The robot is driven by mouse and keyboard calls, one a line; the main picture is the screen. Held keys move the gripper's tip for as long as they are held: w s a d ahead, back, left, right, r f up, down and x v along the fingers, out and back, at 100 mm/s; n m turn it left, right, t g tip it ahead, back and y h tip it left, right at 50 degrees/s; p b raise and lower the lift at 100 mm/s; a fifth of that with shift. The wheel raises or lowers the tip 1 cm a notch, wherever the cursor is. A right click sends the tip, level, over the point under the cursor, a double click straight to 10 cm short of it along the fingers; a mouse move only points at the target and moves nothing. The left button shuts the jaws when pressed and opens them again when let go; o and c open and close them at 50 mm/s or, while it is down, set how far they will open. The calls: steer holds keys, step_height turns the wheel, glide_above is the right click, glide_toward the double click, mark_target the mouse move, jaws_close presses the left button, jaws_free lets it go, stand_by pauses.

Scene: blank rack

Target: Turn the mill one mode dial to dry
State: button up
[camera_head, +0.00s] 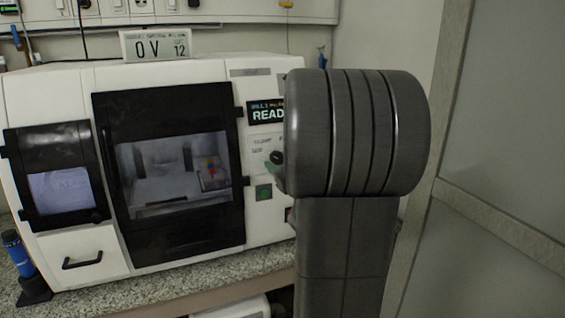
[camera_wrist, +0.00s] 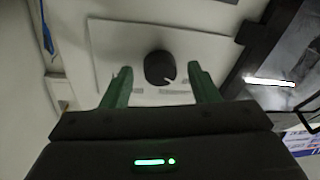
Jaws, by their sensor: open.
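The mill (camera_head: 70,110) is a white machine on a counter, with a black-framed window in its front. Its mode dial (camera_head: 277,157) is a small dark knob on the panel right of the window, partly hidden by my arm. In the wrist view the dial (camera_wrist: 160,68) is a round black knob with a light pointer mark toward its lower right. My gripper (camera_wrist: 161,84) is open, with one green finger on each side of the dial and visible gaps between. In the head view only a bit of green finger (camera_head: 271,168) shows beside the dial.
A sign (camera_head: 156,45) stands on the mill. A door frame (camera_head: 445,120) is close at right.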

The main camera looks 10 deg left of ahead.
steer(key=c, duration=1)
